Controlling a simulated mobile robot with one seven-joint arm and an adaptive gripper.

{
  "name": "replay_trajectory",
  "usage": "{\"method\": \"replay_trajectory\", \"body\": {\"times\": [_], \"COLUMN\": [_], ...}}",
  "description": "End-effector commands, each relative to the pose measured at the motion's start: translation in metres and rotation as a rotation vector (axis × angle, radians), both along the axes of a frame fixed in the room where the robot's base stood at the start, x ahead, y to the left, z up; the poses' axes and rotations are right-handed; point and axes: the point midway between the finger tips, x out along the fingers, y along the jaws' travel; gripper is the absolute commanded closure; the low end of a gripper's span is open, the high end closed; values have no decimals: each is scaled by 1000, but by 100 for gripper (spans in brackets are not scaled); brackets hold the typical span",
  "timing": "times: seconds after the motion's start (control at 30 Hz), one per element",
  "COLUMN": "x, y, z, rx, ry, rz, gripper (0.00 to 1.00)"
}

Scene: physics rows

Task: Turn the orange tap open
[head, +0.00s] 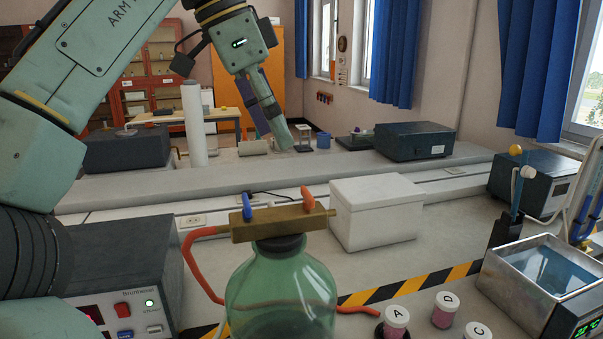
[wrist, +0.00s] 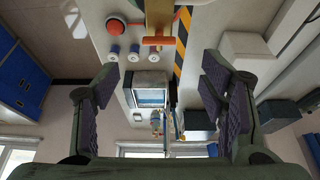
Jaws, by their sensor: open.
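The orange tap (head: 307,199) is a small upright lever at the right end of a brass manifold (head: 282,222). A similar blue tap (head: 246,206) stands at its left end. The manifold sits on the dark stopper of a green glass bottle (head: 285,290). My gripper (head: 283,140) is raised beyond the manifold in the head view, apart from the taps. In the wrist view my gripper (wrist: 157,78) has its fingers wide apart with nothing between them.
A white box (head: 376,212) stands close right of the manifold. A red hose (head: 196,260) runs from its left end. Lidded jars (head: 397,321) and a water bath (head: 545,275) are at the lower right. A grey device (head: 125,275) stands at the left.

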Motion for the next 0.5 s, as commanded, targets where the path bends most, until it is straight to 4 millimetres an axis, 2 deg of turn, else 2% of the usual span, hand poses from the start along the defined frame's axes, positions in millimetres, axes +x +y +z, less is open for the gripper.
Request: {"method": "replay_trajectory", "body": {"times": [0.17, 0.5], "x": [3, 10], "y": [-8, -30], "z": [-20, -75], "rx": [-1, -1], "ry": [4, 1], "rz": [-8, -7], "gripper": [35, 35]}}
